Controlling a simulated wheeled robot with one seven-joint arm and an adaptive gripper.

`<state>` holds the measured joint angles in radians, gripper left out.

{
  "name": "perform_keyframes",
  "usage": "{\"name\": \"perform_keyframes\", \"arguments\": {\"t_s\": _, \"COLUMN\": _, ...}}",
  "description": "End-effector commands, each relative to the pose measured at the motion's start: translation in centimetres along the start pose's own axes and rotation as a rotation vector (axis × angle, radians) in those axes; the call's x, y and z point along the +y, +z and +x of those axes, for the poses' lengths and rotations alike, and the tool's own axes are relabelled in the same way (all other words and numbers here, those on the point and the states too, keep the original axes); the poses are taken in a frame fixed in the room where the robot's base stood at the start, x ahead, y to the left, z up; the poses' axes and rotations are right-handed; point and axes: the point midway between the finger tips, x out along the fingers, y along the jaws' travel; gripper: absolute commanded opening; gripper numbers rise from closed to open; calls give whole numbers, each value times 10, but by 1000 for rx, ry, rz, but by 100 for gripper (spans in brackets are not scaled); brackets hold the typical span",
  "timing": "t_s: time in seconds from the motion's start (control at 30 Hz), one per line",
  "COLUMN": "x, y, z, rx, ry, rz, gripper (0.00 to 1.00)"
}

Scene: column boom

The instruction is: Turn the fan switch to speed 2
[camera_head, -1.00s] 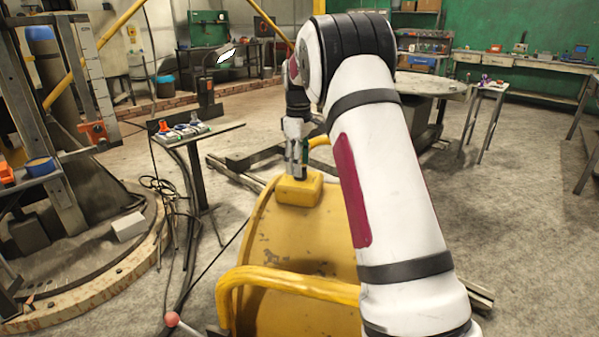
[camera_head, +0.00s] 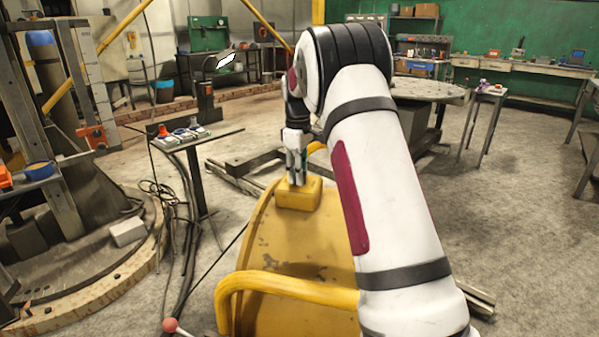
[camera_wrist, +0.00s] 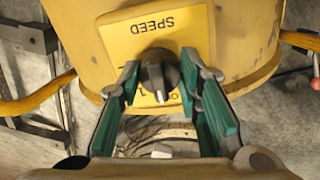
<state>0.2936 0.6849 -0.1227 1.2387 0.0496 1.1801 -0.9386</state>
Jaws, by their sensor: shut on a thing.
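The fan switch is a yellow box (camera_head: 312,195) on top of the yellow drum-shaped housing (camera_head: 285,262). In the wrist view its plate (camera_wrist: 196,22) reads SPEED upside down, with a dark grey knob (camera_wrist: 157,72) below the word. Small marks sit under the knob, partly hidden; I cannot tell which one the knob points to. My gripper (camera_head: 297,181) points down at the box. In the wrist view its green-padded fingers (camera_wrist: 160,78) stand on either side of the knob, shut on it. In the head view the knob is hidden by the fingers.
A yellow tube handle (camera_head: 285,284) arches over the near side of the housing. A small table (camera_head: 225,131) with coloured items stands to the left, above cables on the floor. A round table (camera_head: 425,88) stands behind my arm. Open floor lies to the right.

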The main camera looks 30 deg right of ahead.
Motion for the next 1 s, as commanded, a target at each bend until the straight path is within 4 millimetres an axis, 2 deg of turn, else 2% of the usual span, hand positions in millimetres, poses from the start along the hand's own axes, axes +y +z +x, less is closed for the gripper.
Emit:
{"name": "perform_keyframes", "arguments": {"t_s": 0.37, "x": -1, "y": 0, "z": -2, "rx": -11, "ry": -2, "rz": 180, "gripper": 4}}
{"name": "perform_keyframes", "arguments": {"t_s": 1.0, "x": 0, "y": -2, "z": -1, "rx": -41, "ry": 0, "rz": 780, "gripper": 4}}
